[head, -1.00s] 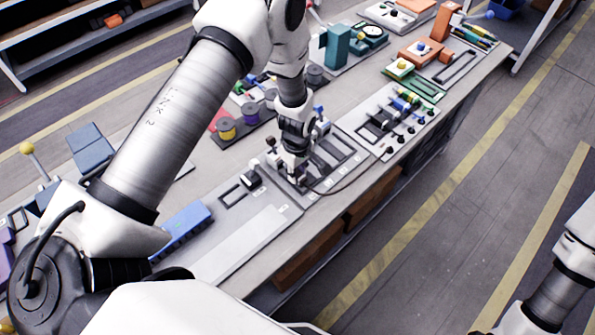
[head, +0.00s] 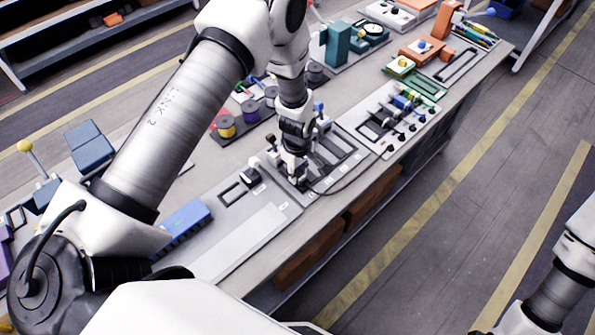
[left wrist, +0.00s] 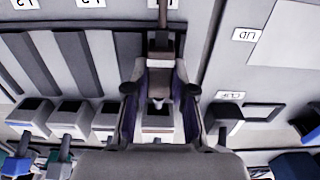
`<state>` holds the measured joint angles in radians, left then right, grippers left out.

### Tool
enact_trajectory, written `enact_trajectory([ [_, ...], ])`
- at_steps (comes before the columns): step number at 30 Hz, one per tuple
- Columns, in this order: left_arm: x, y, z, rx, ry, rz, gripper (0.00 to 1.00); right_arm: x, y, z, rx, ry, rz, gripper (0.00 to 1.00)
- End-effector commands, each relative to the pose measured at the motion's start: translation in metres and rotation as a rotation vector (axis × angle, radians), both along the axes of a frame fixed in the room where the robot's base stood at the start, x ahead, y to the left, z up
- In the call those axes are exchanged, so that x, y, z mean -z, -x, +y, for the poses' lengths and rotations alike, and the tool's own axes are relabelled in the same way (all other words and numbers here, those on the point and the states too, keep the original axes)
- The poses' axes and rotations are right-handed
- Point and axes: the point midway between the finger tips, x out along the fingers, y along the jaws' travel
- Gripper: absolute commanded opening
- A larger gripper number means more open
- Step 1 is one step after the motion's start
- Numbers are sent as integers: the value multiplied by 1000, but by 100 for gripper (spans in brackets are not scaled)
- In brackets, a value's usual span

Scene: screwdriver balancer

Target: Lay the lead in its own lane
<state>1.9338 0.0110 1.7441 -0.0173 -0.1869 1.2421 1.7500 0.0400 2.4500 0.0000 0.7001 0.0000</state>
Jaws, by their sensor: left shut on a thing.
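The lead shows as a dark, thin cable (head: 347,186) in the head view, curving right from my left gripper (head: 296,180) across the front of the grey lane tray (head: 340,149). In the left wrist view my left gripper (left wrist: 160,108) is shut on the lead's brown end (left wrist: 162,42), which runs up between the fingers. The gripper is low over the tray's left end; whether the lead touches the lane floor I cannot tell. Other long lanes (left wrist: 62,62) lie to the left in the wrist view, near labels L2 (left wrist: 88,3) and L3. The label behind the lead is partly covered.
Spots marked LID (left wrist: 245,34) and CLIP (left wrist: 231,95) lie beside the lanes. A blue box (head: 182,226) stands to the left, and spools (head: 226,127) stand behind. A board with small parts (head: 398,118) is on the right.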

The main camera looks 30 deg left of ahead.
Motion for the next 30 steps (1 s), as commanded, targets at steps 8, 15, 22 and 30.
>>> enact_trajectory([
  [8, 0, 0, 0, 0, 0, 0, 53, 0, 0, 0, 0, 0, 0, 40],
  [15, -1, 0, 0, 0, 0, 0, 53, 0, 0, 0, 0, 0, 0, 40],
  [22, -33, -1, 0, 0, 0, -3, 53, 0, 0, 0, 0, 0, 0, 40],
  [30, -100, -1, 0, 0, 0, -4, 53, 0, 0, 0, 0, 0, 0, 40],
])
